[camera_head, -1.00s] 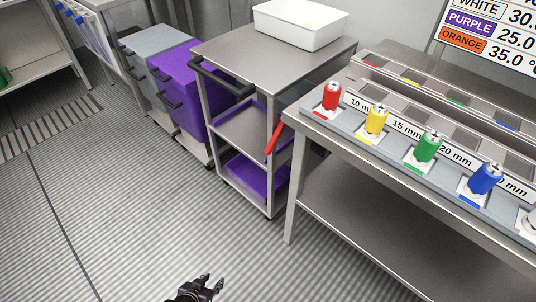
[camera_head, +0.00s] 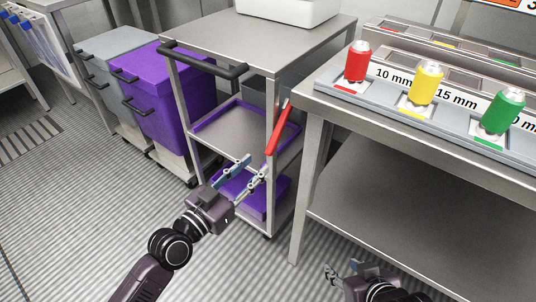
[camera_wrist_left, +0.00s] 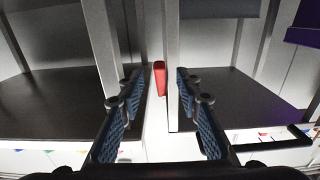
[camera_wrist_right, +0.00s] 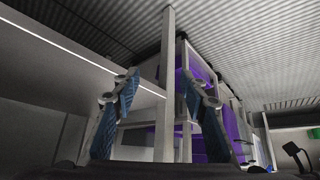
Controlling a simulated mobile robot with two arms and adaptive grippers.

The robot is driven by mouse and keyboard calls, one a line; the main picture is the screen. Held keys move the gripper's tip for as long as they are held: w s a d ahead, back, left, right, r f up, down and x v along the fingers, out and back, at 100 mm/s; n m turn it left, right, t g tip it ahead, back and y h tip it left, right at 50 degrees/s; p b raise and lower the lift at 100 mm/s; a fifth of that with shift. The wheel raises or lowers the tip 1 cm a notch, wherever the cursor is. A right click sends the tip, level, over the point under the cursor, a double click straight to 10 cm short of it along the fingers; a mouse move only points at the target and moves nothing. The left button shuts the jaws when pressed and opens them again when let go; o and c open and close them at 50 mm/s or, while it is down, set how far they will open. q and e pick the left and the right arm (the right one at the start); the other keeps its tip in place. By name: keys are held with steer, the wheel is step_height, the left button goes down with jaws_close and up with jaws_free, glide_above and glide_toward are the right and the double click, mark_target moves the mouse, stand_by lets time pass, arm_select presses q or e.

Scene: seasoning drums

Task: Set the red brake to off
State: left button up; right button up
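The red brake (camera_head: 279,129) is a long red lever on the right post of the steel cart (camera_head: 275,60); it slants up to the right. In the left wrist view its red end (camera_wrist_left: 159,78) shows between the fingers, some way beyond them. My left gripper (camera_head: 252,167) is open and empty, just below and left of the lever, apart from it. Its fingers also show spread in the left wrist view (camera_wrist_left: 157,92). My right gripper (camera_head: 343,268) is low in front of the right table; in the right wrist view its fingers (camera_wrist_right: 164,84) are spread and empty.
The right steel table (camera_head: 420,190) stands close to the cart and holds red, yellow and green cans (camera_head: 502,112). A white bin (camera_head: 290,8) is on the cart. Purple (camera_head: 165,90) and grey bins stand to the left. The floor at front left is clear.

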mark_target(270, 151)
arm_select(q)
steer(key=x, duration=0.7)
steer(key=shift+s+b, duration=0.1)
steer(key=shift+b, duration=0.25)
steer(key=shift+w+d, duration=0.25)
steer(key=shift+w, duration=0.05)
arm_select(e)
steer(key=w+r, duration=0.1)
steer(key=w+a+r+t, duration=0.1)
steer(key=w+r+t, duration=0.1)
steer(key=w, duration=0.1)
steer(key=shift+a+y, duration=0.15)
steer(key=shift+y, duration=0.15)
arm_select(q)
steer(key=shift+c, duration=0.3)
jaws_close()
